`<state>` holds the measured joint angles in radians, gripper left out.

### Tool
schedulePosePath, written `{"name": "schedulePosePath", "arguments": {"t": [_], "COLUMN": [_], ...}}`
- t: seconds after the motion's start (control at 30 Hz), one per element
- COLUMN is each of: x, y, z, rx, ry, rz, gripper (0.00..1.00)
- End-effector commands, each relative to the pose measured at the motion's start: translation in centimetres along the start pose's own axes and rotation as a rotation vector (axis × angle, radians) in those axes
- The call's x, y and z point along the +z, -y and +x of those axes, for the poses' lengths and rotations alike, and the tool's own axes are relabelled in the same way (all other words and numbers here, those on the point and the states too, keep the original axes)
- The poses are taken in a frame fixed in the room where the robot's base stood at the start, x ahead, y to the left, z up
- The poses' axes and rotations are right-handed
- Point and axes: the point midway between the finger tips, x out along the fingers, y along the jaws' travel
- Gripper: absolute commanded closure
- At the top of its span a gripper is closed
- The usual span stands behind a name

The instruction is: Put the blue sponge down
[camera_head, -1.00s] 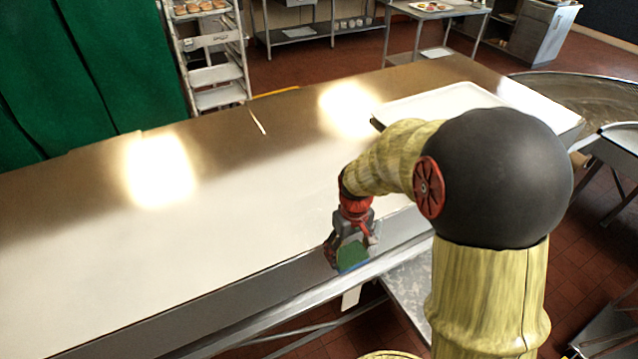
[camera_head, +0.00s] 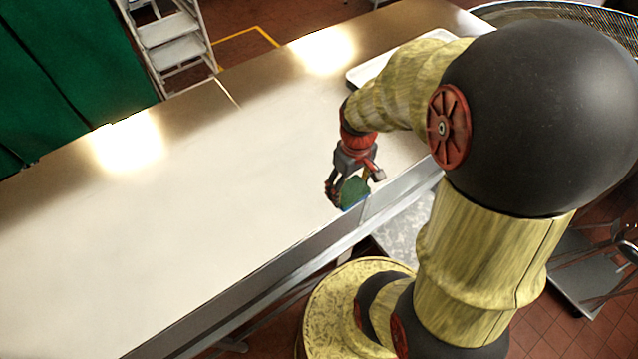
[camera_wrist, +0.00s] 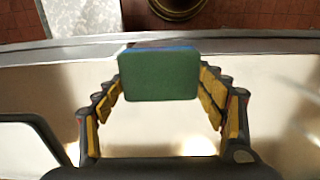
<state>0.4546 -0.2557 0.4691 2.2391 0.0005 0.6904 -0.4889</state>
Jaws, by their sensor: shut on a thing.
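The sponge (camera_head: 354,192) is in my gripper (camera_head: 350,190), near the front edge of the long metal counter (camera_head: 190,220). In the wrist view the sponge (camera_wrist: 158,76) shows a green face with a thin blue strip along its far edge. My gripper (camera_wrist: 160,85) is shut on it, with a yellow-padded finger at each side. The counter (camera_wrist: 290,100) lies below it in the wrist view. I cannot tell whether the sponge touches the counter; its underside is hidden.
A white tray (camera_head: 362,75) lies on the counter's far right part, partly behind my arm. Most of the counter to the left is bare. A rack (camera_head: 175,42) stands behind the counter beside a green curtain (camera_head: 75,75). Red tile floor lies beyond the front edge.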

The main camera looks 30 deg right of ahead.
Motion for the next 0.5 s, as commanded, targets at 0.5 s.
{"name": "schedulePosePath", "arguments": {"t": [0.5], "x": [-8.7], "y": [1.7], "z": [6.4], "rx": [-0.001], "ry": [0.002], "rz": [-0.002], "gripper": [0.53]}}
